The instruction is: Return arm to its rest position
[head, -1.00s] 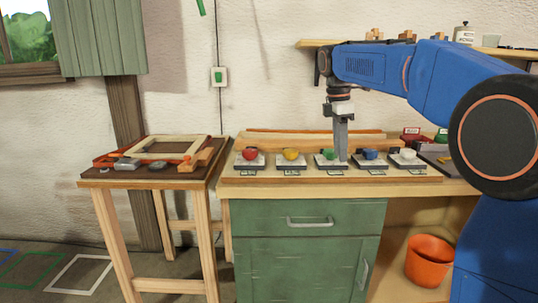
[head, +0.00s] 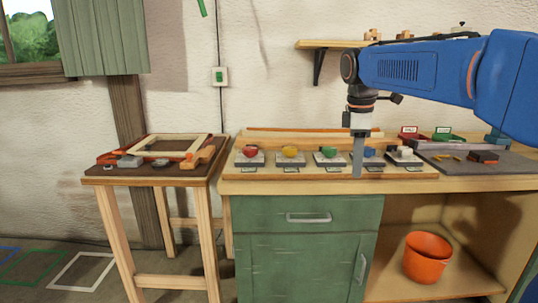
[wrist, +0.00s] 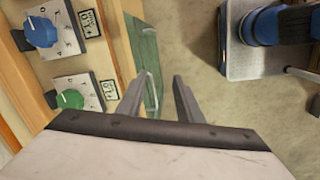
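My blue arm (head: 420,72) reaches in from the right in the head view, bent so that its wrist points down. My gripper (head: 357,174) hangs in front of the wooden board, between the green knob (head: 329,152) and the blue knob (head: 370,153), partly covering the blue knob's base. In the wrist view the two fingers of my gripper (wrist: 158,78) stand apart with nothing between them, so it is open. The blue knob (wrist: 40,31) and green knob (wrist: 69,99) show left of the fingers, clear of them.
A red knob (head: 250,152), yellow knob (head: 290,152) and white knob (head: 404,153) share the board. The bench has a green cabinet (head: 300,250); an orange bucket (head: 427,259) sits beneath. A side table (head: 90,181) holds a wooden frame (head: 175,147). A shelf (head: 325,44) is above.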

